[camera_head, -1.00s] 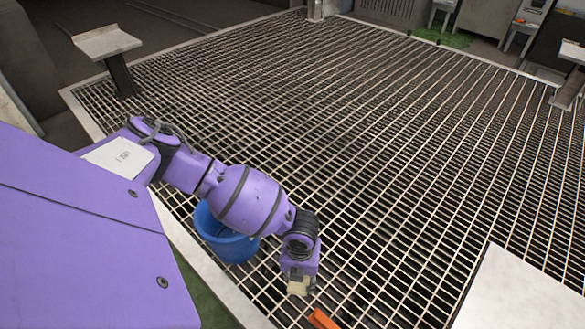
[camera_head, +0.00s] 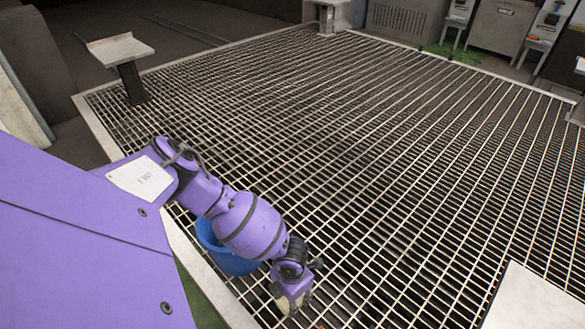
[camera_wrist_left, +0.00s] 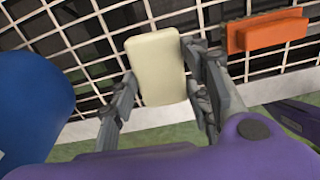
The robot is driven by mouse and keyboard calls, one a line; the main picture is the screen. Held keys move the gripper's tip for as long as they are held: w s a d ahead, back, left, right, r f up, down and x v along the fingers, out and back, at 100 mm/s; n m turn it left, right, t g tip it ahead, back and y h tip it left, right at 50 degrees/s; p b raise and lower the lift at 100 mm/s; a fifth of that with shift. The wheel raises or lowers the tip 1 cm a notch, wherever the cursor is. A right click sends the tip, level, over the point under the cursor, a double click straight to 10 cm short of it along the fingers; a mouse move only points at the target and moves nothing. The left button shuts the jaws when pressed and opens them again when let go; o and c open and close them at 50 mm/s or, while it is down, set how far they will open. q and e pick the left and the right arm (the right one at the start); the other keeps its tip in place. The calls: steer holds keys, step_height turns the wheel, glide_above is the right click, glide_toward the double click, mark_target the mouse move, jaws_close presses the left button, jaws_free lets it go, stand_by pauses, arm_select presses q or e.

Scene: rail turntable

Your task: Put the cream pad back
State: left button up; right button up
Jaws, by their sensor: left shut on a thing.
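The cream pad (camera_wrist_left: 157,68) is a pale block with rounded corners, upright in the left wrist view. My left gripper (camera_wrist_left: 160,82) is shut on it, with a finger on each side. In the head view, part of the cream pad (camera_head: 282,302) shows at the end of my left arm, over the grating near the bottom edge. My left gripper (camera_head: 291,302) is partly hidden there by the wrist. My right gripper is not in view.
A blue bucket (camera_head: 222,256) stands partly behind my left arm. A pale plate (camera_head: 532,302) lies at lower right, a pedestal (camera_head: 120,49) at upper left. The grating's middle (camera_head: 370,150) is clear.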

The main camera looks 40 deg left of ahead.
arm_select(q)
step_height(320, 180, down, 6)
steer(key=shift+f+b, duration=0.2)
steer(key=shift+b, duration=0.35)
steer(key=shift+f, duration=0.25)
steer(key=o, duration=1.1)
